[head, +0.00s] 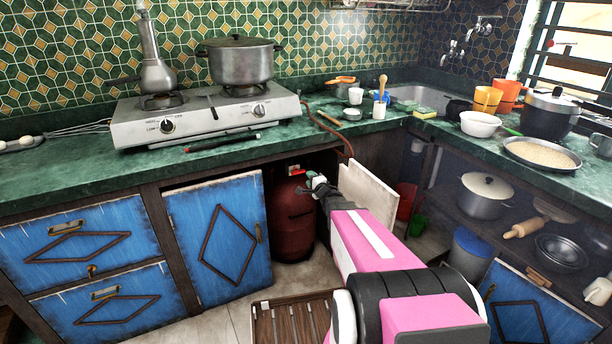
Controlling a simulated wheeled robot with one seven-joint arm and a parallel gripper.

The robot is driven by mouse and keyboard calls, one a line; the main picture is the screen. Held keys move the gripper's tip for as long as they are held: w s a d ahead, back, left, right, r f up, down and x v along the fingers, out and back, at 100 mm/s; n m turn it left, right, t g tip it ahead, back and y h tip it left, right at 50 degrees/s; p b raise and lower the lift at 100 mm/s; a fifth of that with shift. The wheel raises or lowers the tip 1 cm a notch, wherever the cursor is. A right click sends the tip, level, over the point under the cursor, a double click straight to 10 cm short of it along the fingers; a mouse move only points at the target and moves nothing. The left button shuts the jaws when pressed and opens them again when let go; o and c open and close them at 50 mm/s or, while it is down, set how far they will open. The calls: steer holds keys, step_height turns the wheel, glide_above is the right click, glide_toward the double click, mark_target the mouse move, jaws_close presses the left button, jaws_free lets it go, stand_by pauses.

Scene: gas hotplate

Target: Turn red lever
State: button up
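A dark red gas cylinder (291,228) stands in the open cabinet bay under the counter. A small bright red piece, which looks like the red lever (297,172), shows at the valve on top of it. My pink arm reaches in from the lower right. My gripper (308,187) is at the cylinder's top, just below and right of the red piece. It covers part of the valve area. The fingers are too small and overlapped to show whether they are open, shut, or touching the lever.
A blue cabinet door (219,236) stands left of the cylinder, and pale boards (369,194) stand right of my gripper. The green counter (75,176) with a gas hotplate (206,118) overhangs the bay. A red hose (330,120) hangs over its edge. A slatted wooden rack (293,322) lies on the floor.

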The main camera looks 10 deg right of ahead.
steer(key=shift+s+d, duration=0.2)
steer(key=shift+s, duration=0.5)
steer(key=s+d+f+n+g+h, duration=0.2)
steer(key=s+f+n+g+h, duration=0.2)
steer(key=s+n+g+h, duration=0.45)
steer(key=s+a+n+g+y, duration=0.1)
steer(key=s+a+n+g, duration=0.2)
steer(key=s, duration=0.7)
steer(key=s+a+n+g+y, duration=0.2)
steer(key=s+g, duration=0.4)
steer(key=s, duration=0.4)
steer(key=shift+a+n, duration=0.75)
steer(key=shift+a, duration=0.45)
steer(key=shift+s+y, duration=0.1)
steer(key=shift+y, duration=0.15)
